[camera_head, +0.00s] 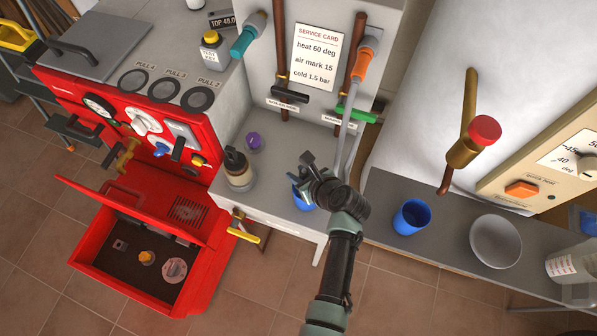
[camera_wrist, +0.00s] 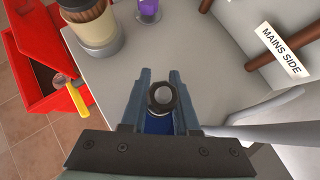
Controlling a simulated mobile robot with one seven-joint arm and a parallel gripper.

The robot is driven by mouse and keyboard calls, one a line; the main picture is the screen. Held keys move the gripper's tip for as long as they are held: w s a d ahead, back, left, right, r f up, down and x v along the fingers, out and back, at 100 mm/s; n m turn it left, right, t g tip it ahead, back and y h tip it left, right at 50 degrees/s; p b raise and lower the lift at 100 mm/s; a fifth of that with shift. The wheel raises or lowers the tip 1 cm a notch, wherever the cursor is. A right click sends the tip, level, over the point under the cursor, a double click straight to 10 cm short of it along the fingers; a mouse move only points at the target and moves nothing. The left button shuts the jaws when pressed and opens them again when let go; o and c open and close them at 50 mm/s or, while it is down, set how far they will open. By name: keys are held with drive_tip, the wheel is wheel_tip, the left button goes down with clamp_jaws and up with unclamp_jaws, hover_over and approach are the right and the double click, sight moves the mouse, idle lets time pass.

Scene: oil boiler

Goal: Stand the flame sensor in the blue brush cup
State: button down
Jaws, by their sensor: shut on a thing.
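My gripper (camera_head: 309,168) is above the grey bench. In the wrist view its two fingers (camera_wrist: 159,84) are shut on a small dark cylinder with a pale round end, the flame sensor (camera_wrist: 161,95), seen nearly end-on. A blue cup (camera_head: 299,198) stands on the bench under my gripper, largely hidden by it. Its blue also shows in the wrist view (camera_wrist: 158,126), below the sensor. I cannot tell whether the sensor's lower end is inside the cup or above it.
A second blue cup (camera_head: 411,217) and a grey bowl (camera_head: 496,241) stand on the right shelf. A dark-topped jar (camera_head: 239,171) and a purple item (camera_head: 254,141) are left of my gripper. A grey hose (camera_head: 351,130) runs close on the right. The red boiler door (camera_head: 130,215) is open.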

drive_tip(key=c, duration=0.8)
unclamp_jaws()
drive_tip(key=shift+s+f, duration=0.35)
drive_tip(key=shift+f, duration=0.25)
drive_tip(key=shift+c, duration=0.2)
drive_tip(key=shift+o, duration=1.3)
drive_tip(key=shift+w, duration=0.2)
drive_tip(key=shift+r, duration=0.15)
drive_tip(key=shift+r, duration=0.1)
drive_tip(key=shift+s+d+r, duration=0.15)
drive_tip(key=p+v, duration=0.2)
drive_tip(key=v, duration=1)
drive_tip(key=shift+d+r, duration=0.15)
drive_tip(key=shift+r, duration=0.05)
